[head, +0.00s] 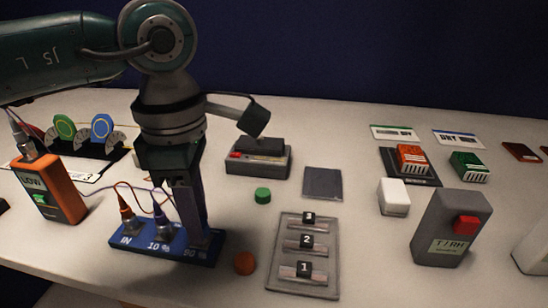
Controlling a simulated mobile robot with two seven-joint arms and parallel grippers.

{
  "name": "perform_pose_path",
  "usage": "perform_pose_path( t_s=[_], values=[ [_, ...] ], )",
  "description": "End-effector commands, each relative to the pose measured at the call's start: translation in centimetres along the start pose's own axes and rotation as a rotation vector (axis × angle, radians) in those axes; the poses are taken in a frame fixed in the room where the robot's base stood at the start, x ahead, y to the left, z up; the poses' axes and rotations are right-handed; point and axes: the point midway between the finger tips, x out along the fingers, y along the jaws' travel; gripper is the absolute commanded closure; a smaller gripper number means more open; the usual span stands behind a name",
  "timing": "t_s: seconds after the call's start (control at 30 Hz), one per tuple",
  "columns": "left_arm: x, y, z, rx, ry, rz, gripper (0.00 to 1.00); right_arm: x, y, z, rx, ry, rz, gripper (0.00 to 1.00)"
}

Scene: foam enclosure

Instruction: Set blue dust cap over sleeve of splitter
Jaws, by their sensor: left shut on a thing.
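The splitter (143,242) is a dark blue block marked IN, 10% and 90%, lying on the white table at the lower left. Connectors with thin cables stand in its IN and 10% ports. My left gripper (203,236) points straight down at the 90% end, with its fingertips at the block's top. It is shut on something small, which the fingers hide. No blue dust cap shows loose on the table, so the held thing appears to be that cap. The 90% sleeve is hidden, so I cannot tell whether the cap sits over it. My right gripper is out of view.
An orange cap (245,263) lies just right of the splitter, and a green cap (262,195) lies farther back. A grey tray (334,256) with numbered slots stands to the right. An orange LOW meter (62,190) stands at left, a grey box (447,228) at right.

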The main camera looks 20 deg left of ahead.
Motion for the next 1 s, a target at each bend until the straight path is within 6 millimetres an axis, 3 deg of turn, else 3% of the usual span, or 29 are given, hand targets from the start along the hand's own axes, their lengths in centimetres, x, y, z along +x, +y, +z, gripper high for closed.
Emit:
perform_pose_path(
  t_s=[0.67,0.7,1.0],
  values=[
    [1.4,0.0,0.0,-0.001,0.000,0.000,1.00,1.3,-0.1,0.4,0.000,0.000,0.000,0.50],
    [1.4,0.0,0.0,-0.001,0.000,0.000,0.68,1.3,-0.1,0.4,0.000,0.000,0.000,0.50],
    [1.4,0.0,0.0,0.000,0.000,0.000,0.34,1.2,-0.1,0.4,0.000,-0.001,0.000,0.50]
  ],
)
